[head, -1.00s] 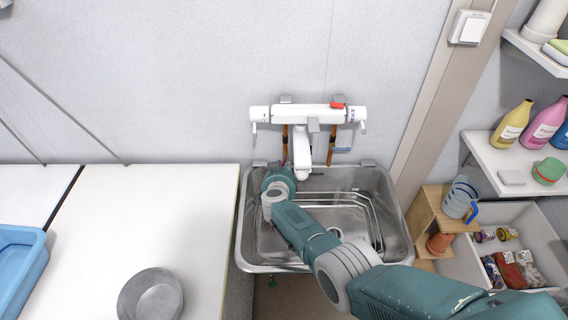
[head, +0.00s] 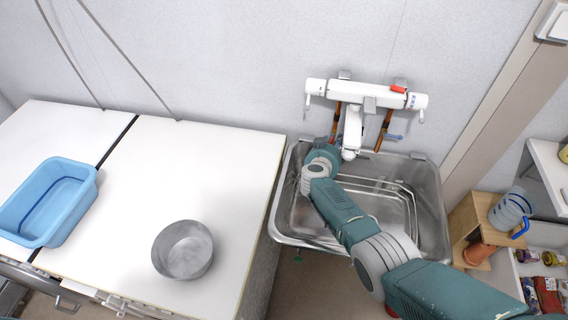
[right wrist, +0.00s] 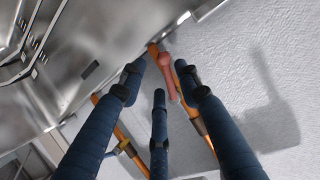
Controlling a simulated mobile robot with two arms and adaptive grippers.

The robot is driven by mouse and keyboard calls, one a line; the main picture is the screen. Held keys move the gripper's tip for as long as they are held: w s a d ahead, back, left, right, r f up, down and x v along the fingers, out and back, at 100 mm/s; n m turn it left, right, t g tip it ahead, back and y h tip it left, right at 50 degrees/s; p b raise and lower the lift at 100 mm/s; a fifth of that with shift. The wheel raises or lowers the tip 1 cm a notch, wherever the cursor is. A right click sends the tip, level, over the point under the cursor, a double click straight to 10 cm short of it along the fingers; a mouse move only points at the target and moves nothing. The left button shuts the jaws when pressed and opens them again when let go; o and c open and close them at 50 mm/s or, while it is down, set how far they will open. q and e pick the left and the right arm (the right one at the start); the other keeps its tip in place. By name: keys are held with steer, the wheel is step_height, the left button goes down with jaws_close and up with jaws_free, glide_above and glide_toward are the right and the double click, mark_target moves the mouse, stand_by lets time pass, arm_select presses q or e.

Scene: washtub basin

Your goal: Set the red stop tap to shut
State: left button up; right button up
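The red stop tap shows in the right wrist view as a red lever (right wrist: 166,77) beside an orange-brown pipe (right wrist: 202,128). In the head view it is hidden behind my right arm. My right gripper (right wrist: 162,84) has its three dark fingers spread apart, with the red lever between and beyond their tips. I cannot tell whether any finger touches the lever. In the head view my right wrist (head: 322,155) is at the basin's back left corner, below the left pipe (head: 337,119), and the fingers are hidden. My left gripper is not in view.
A white mixer (head: 365,95) with a red tab (head: 398,89) and a spout (head: 352,135) is above the metal basin (head: 432,200). A blue handle (head: 394,136) is by the right pipe. A white worktop (head: 215,150) with a grey bowl (head: 182,250) and blue tub (head: 90,190) is left.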

steer(key=f+v, duration=0.1)
steer(key=v, duration=1)
steer(key=s+a+r+n+t+y, duration=0.35)
steer(key=a+r+t+y, duration=0.3)
steer(key=a+r, duration=0.45)
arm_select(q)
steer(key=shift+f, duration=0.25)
arm_select(e)
steer(key=s+a+n+g+y, duration=0.4)
steer(key=s+n+y, duration=0.2)
steer(key=s+y, duration=0.2)
steer(key=shift+s+a+f+g, duration=0.2)
steer(key=shift+s+a+g, duration=0.05)
steer(key=shift+s+g, duration=0.1)
